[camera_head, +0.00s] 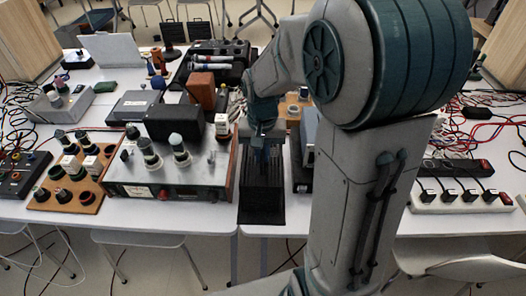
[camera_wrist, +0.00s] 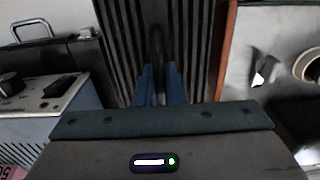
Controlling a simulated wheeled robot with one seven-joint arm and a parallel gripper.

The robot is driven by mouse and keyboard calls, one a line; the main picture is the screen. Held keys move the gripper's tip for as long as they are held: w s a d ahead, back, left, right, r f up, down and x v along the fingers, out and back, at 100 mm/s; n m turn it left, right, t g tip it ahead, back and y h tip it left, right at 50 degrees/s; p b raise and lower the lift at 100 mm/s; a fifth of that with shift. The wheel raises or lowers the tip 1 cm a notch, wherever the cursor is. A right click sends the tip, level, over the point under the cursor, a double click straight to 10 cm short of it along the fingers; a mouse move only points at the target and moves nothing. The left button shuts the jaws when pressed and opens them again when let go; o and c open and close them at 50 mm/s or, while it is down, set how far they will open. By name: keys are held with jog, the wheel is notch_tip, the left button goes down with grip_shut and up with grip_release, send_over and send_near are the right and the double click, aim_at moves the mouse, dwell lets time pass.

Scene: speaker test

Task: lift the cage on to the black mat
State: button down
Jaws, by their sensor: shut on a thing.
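The cage (camera_head: 262,183) is a black, slatted box shape at the table's front edge, between two grey instruments. Its dark parallel bars fill the top middle of the wrist view (camera_wrist: 198,40). My gripper (camera_head: 261,150) points down over the cage. In the wrist view its blue fingers (camera_wrist: 159,80) are shut on a dark upright part of the cage between them. A flat black strip (camera_head: 261,216) shows at the front of the cage; I cannot tell whether it is the black mat. Whether the cage rests on it or hangs just above is unclear.
A grey instrument (camera_head: 205,177) with knobs stands close on the left, with a black box (camera_head: 174,122) on top. Another grey device (camera_head: 308,135) stands close on the right, partly behind my arm. A wooden board with knobs (camera_head: 66,195) lies farther left. Power strips (camera_head: 462,202) and cables lie at right.

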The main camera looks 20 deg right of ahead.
jog(key=shift+f, duration=0.15)
jog(key=c, duration=1.4)
grip_release()
jog(key=shift+c, duration=0.2)
notch_tip(320, 180, up, 14)
jog(key=p, duration=0.1)
jog(key=s+f+n+t+p, duration=0.2)
jog(key=s+n+p, duration=0.1)
jog(key=s, duration=1)
jog(key=shift+s+t, duration=0.3)
jog(key=shift+t, duration=0.1)
